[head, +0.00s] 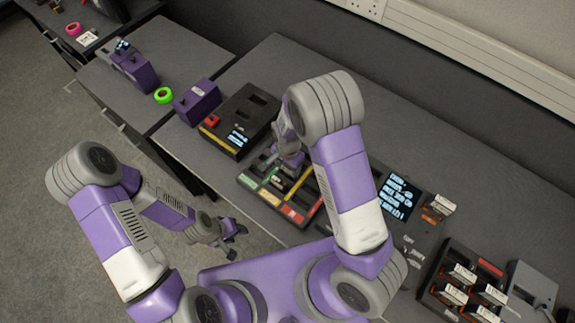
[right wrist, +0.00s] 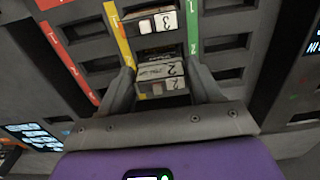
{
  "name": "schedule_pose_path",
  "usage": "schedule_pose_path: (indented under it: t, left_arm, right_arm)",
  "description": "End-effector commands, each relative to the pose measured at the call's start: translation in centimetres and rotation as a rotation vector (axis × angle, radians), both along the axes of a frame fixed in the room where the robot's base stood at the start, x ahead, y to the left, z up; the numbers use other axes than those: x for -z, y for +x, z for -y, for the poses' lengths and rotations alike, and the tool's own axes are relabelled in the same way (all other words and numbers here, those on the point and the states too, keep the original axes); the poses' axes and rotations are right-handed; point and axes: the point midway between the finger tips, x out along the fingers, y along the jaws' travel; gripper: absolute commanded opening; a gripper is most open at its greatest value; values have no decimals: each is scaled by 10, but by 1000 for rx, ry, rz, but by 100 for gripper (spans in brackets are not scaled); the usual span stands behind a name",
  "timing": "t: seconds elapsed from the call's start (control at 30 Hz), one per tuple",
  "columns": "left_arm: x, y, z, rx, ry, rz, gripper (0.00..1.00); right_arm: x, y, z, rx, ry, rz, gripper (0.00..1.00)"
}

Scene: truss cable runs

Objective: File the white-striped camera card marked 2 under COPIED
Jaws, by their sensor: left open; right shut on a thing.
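My right gripper (right wrist: 163,85) is shut on a grey card marked 2 (right wrist: 160,72), which has a white patch on its near edge. The card is at a slot of the dark sorting tray (right wrist: 92,47), between the yellow and green strips. I cannot tell how deep it sits. A card marked 3 (right wrist: 150,22) is in the slot beyond it. In the head view my right gripper (head: 272,163) is over the tray (head: 312,214), and the arm hides part of it. My left gripper (head: 236,241) is open and empty, over the floor. No COPIED label is readable.
A black device with a small screen (head: 240,113) stands left of the tray. A larger screen (head: 398,195) is to the right. A rack of cards (head: 456,247) stands at lower right. Purple boxes (head: 197,100) and green tape (head: 164,95) are at left. The back of the desk is clear.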

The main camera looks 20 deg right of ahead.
Motion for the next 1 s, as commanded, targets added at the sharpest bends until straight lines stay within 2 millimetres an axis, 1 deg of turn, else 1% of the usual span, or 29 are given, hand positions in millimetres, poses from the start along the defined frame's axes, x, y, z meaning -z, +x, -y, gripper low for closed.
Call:
schedule_pose_path:
  t: [0.33, 0.67, 1.0]
  left_arm:
    - [0, 0, 0, 0, 0, 0, 50]
    - [5, 0, 0, 0, 0, 0, 50]
    - [5, 0, 0, 0, 0, 0, 50]
  right_arm:
    - [0, 0, 0, 0, 0, 0, 32]
    - [7, 0, 0, 1, 0, 0, 32]
    - [7, 0, 0, 0, 0, 0, 32]
